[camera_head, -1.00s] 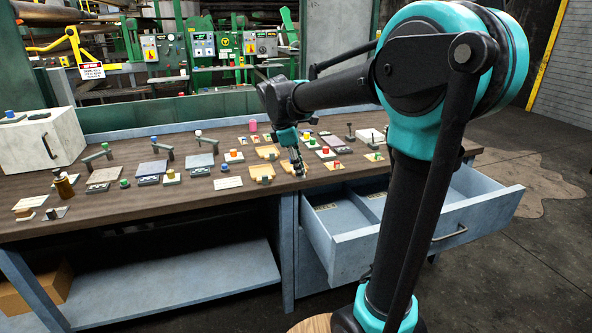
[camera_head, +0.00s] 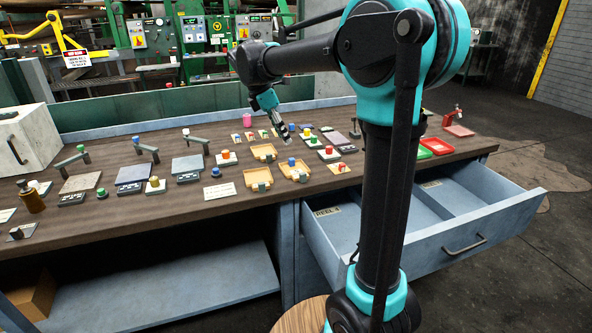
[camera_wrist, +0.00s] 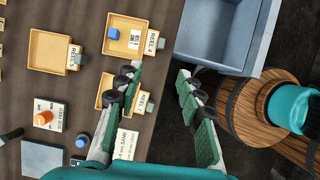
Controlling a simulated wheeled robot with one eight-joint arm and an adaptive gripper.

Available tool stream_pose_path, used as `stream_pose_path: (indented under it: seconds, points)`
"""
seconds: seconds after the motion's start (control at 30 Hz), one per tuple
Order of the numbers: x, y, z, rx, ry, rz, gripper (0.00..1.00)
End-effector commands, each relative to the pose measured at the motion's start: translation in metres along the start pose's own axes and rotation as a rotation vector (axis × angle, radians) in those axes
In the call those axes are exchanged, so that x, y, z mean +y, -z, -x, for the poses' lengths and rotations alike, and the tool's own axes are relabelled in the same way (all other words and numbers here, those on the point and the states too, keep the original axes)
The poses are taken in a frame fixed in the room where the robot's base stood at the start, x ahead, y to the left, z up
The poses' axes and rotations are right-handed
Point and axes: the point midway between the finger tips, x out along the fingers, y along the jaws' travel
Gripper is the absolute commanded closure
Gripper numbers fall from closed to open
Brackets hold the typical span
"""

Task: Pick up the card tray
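Three shallow tan trays lie on the bench. One tray (camera_head: 293,177) holds a blue-topped piece and a white printed card; in the wrist view this tray (camera_wrist: 118,49) is labelled REEL 4. An empty tray (camera_head: 264,152) lies behind it; it is labelled REEL 5 in the wrist view (camera_wrist: 48,50). Another empty tray (camera_head: 257,176) lies front left, partly hidden by a finger in the wrist view (camera_wrist: 103,93). Which is the card tray I cannot tell. My gripper (camera_head: 284,133) is open and empty above the bench; in the wrist view its fingers (camera_wrist: 160,72) straddle the bench's front edge.
An open blue drawer (camera_head: 440,240) juts out from the bench front at right. Blocks with coloured knobs and grey plates crowd the bench (camera_head: 130,215). A red tray (camera_head: 437,146) lies at right. A wooden barrel (camera_wrist: 240,105) stands beside the bench in the wrist view.

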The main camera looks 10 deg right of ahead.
Motion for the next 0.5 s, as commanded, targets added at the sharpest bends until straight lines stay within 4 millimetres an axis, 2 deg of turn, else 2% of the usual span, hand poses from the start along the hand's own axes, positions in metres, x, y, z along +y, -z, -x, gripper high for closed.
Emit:
stream_pose_path:
  seconds: [0.5]
  points:
    - [0.0,-0.001,-0.097,0.0,0.0,-0.003,0.62]
